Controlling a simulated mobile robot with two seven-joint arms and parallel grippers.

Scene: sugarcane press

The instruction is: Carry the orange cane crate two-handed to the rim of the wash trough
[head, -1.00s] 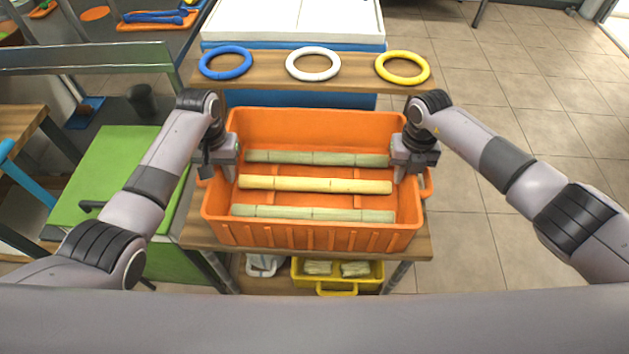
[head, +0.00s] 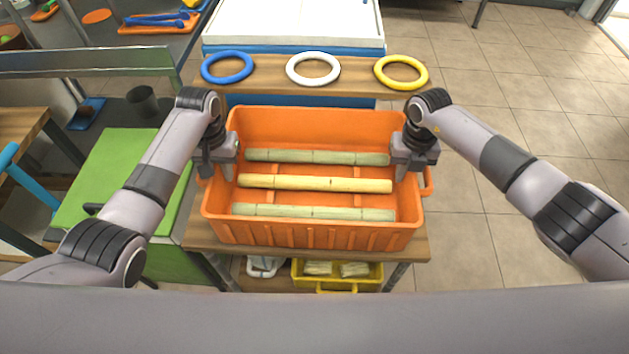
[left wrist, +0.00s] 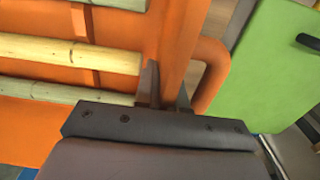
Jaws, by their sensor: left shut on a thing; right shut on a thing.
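The orange cane crate (head: 318,235) is in the middle of the head view, level, over a wooden-topped stand (head: 420,246). I cannot tell if its bottom touches the wood. Three cane pieces lie across inside it, the yellow one (head: 315,184) in the middle. My left gripper (head: 226,172) is shut on the crate's left end wall, and my right gripper (head: 401,172) on its right end wall. The left wrist view shows the left fingers (left wrist: 166,88) straddling the orange wall, beside the looped handle (left wrist: 208,75). I cannot tell for sure which thing is the wash trough.
Blue (head: 228,67), white (head: 313,69) and yellow (head: 401,72) rings lie on a wooden shelf behind the crate, before a white-topped blue unit (head: 290,22). A green cabinet (head: 115,175) stands left, a grey metal rail (head: 90,62) beyond it. A yellow bin (head: 337,275) sits below. Tiled floor is clear at right.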

